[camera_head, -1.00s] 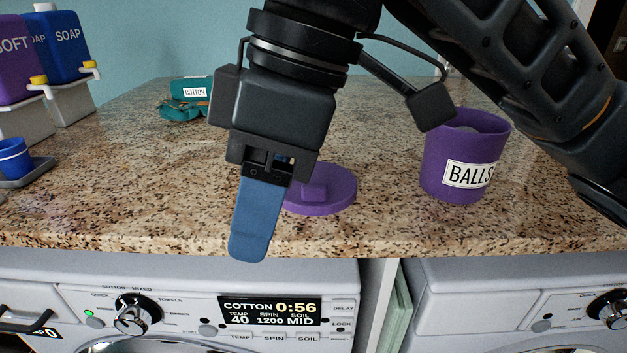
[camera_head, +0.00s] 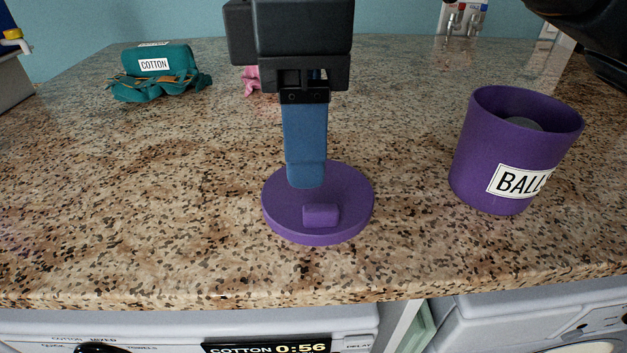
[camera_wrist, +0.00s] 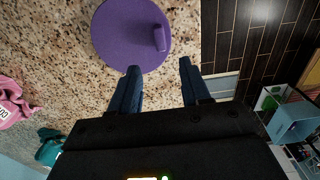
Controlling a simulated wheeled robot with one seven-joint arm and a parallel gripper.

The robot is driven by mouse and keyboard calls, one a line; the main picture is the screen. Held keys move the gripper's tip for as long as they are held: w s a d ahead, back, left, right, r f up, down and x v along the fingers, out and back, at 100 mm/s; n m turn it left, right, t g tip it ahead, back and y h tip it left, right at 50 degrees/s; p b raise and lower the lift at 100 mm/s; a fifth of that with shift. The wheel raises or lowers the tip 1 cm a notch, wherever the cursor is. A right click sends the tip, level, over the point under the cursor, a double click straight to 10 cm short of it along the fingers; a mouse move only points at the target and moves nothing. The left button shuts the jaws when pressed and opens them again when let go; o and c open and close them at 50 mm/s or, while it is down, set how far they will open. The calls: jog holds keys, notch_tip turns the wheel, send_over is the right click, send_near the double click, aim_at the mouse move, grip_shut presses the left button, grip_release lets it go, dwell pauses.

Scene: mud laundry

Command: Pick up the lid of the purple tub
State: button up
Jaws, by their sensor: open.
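The purple lid (camera_head: 345,225) lies flat on the granite counter, a round disc with a small block-shaped knob (camera_head: 320,215) on top. The purple tub (camera_head: 485,160) labelled BALLS stands open to the right of the lid, with something grey inside. My gripper (camera_head: 306,182) is over the back part of the lid in the head view; its blue fingers line up there and hide part of the disc. In the wrist view the two fingers (camera_wrist: 160,67) are apart and empty, with the lid (camera_wrist: 122,35) and its knob (camera_wrist: 160,37) beyond the tips. I cannot tell whether a finger touches the lid.
A teal bundle (camera_head: 150,85) labelled COTTON lies at the back left, and a pink cloth (camera_head: 251,82) is partly hidden behind my gripper. The counter's front edge is close to the lid, above the washing machines. The counter left of the lid is clear.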

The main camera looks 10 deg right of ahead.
aim_at(302, 199)
jog(key=shift+s+a+f+p, duration=0.1)
jog(key=shift+f+p, duration=0.15)
jog(key=shift+f, duration=1.5)
jog(key=shift+a+f+p, duration=0.1)
jog(key=shift+f+p, duration=0.1)
jog(key=shift+f, duration=1.5)
grip_shut()
